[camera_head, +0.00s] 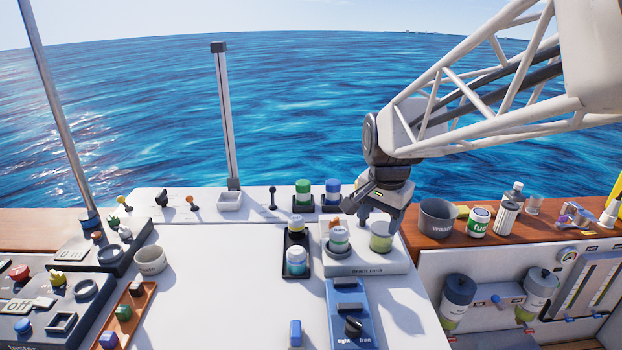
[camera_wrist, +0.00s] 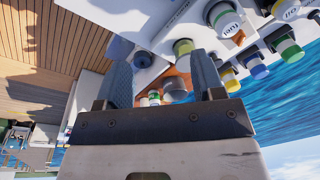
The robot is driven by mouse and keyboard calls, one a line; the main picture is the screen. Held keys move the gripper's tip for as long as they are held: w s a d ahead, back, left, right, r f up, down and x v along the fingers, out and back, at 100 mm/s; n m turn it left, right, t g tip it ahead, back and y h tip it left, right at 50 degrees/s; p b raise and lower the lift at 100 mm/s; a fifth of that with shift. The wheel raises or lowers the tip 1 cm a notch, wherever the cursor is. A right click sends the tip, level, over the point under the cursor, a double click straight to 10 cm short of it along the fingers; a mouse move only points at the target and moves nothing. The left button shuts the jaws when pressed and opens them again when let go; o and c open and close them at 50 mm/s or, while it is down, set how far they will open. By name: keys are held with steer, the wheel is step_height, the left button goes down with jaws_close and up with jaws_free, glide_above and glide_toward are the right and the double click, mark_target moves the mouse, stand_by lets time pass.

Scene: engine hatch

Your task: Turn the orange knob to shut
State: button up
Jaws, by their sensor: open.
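My gripper (camera_head: 378,215) hangs over the back of the white raised panel (camera_head: 385,268) at the right of the hatch. Its jaws are open, and in the wrist view the two grey fingers (camera_wrist: 163,75) stand apart with nothing held between them. A small orange piece (camera_head: 333,223), perhaps the orange knob, shows on this panel behind a green-banded jar (camera_head: 339,240), left of my gripper. Its handle direction is hidden. A cup of yellow-green liquid (camera_head: 381,240) stands just below my gripper.
Green (camera_head: 303,190) and blue (camera_head: 332,190) lidded jars stand behind. A grey pot (camera_head: 437,218) is to the right. A blue switch block (camera_head: 350,315) lies in front. The white hatch middle is clear.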

steer(key=w+a+f+m, duration=0.1)
steer(key=w+f+m, duration=0.15)
steer(key=w, duration=0.45)
steer(key=w+a+f+m, duration=0.2)
steer(key=w+m, duration=0.1)
steer(key=w, duration=0.5)
steer(key=m+g, duration=0.1)
steer(key=m, duration=0.3)
glide_above(335, 219)
step_height(335, 219, down, 8)
steer(key=shift+w, duration=0.1)
steer(key=shift+f, duration=3.9)
steer(key=c, duration=0.9)
